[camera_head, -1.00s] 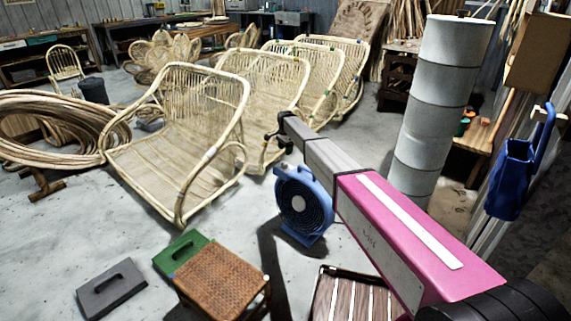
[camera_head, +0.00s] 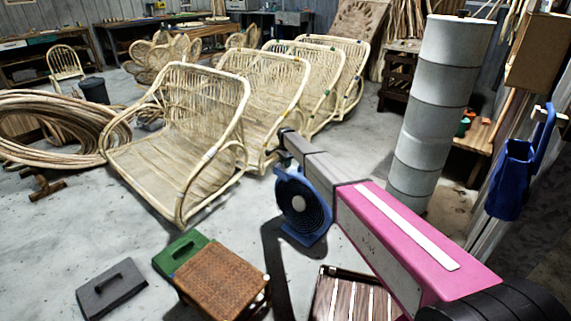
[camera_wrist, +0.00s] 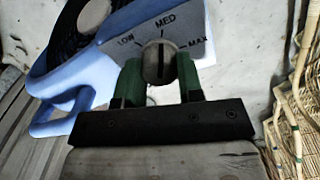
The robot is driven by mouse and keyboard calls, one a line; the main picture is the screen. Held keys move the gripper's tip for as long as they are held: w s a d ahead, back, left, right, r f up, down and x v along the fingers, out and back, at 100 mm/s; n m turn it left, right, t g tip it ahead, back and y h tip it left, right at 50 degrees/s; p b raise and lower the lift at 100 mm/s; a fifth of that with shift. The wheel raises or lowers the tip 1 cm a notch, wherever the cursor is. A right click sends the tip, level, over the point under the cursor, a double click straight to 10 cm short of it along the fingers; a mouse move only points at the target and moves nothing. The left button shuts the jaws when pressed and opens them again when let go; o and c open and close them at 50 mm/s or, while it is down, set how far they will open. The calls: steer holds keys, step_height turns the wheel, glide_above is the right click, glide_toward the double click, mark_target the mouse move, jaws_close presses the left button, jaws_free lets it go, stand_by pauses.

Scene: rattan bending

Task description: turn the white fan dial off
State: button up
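The blue fan (camera_head: 303,205) stands on the floor near the middle of the head view, facing right and toward the camera. The slot stands about upright, roughly toward MED. My gripper (camera_wrist: 160,72) has its green fingers apart, one on each side of the dial. Whether they touch it is unclear. In the head view my gripper (camera_head: 280,153) is at the top of the fan, and the dial cannot be made out.
Rattan chair frames (camera_head: 185,135) stand close behind and left of the fan. A tall grey cylinder (camera_head: 430,115) stands to the right. A slatted wooden crate (camera_head: 355,297) and a woven stool (camera_head: 220,280) are in front. Some bare floor lies around the fan.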

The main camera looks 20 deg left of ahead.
steer(key=shift+n, duration=0.3)
steer(key=shift+c, duration=0.4)
steer(key=n, duration=1.1)
steer(key=shift+n, duration=0.3)
steer(key=n, duration=1.1)
steer(key=shift+n, duration=0.4)
steer(key=o, duration=0.9)
steer(key=shift+r, duration=0.1)
